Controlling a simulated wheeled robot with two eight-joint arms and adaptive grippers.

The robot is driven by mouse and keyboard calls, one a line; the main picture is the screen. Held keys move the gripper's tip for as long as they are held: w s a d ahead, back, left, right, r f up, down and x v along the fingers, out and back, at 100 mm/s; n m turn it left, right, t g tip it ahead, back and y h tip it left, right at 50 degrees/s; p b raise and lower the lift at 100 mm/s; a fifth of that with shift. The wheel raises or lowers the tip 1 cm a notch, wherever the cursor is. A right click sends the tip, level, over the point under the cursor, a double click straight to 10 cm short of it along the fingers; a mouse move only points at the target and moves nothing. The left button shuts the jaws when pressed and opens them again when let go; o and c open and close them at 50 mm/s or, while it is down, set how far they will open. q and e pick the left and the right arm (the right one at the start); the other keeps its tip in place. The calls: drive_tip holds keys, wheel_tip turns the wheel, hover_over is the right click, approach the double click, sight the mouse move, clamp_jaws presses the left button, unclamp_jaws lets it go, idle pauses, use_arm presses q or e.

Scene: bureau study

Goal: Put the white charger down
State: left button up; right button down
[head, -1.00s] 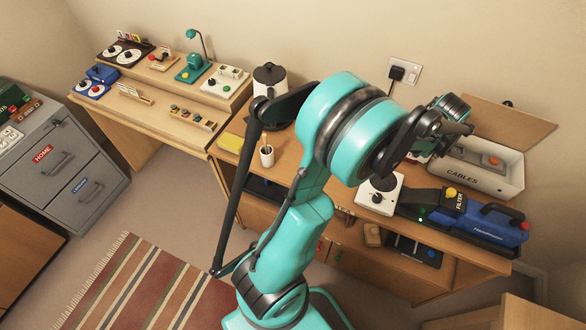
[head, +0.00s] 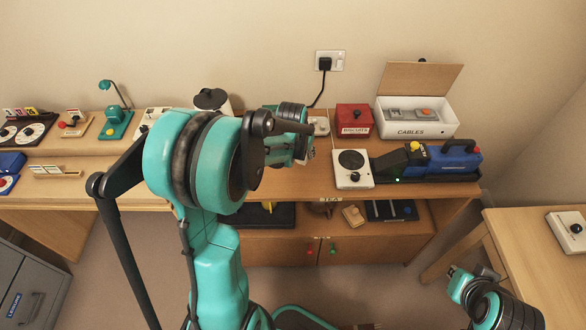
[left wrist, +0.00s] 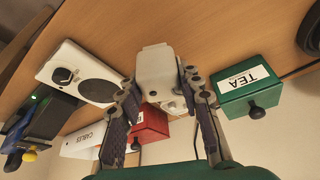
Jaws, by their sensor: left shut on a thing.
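The white charger (left wrist: 157,70) is a pale, rounded block in the left wrist view. My left gripper (left wrist: 160,98) is shut on it, one dark finger on each side. In the head view my left gripper (head: 304,150) is mostly behind my own arm, over the sideboard top (head: 285,182), left of the white hot plate (head: 352,168). The charger is largely hidden there, and I cannot tell whether it touches the wood. My right gripper (head: 458,278) is low at the right, away from the sideboard; its jaws are unclear.
A green TEA box (left wrist: 247,84) is close beside the left gripper. A red biscuits box (head: 353,120) and an open white CABLES box (head: 415,118) stand at the back. A blue vacuum (head: 445,162) lies right of the hot plate. A plugged socket (head: 329,61) is on the wall.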

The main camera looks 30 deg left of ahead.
use_arm(q)
drive_tip(key=shift+s+a+f+b, duration=0.35)
drive_tip(key=shift+s+a+f, duration=0.55)
drive_tip(key=shift+s+a, duration=0.1)
drive_tip(key=shift+f+b, duration=0.95)
drive_tip(key=shift+f, duration=0.95)
drive_tip(key=shift+f, duration=0.15)
drive_tip(key=o, duration=1.2)
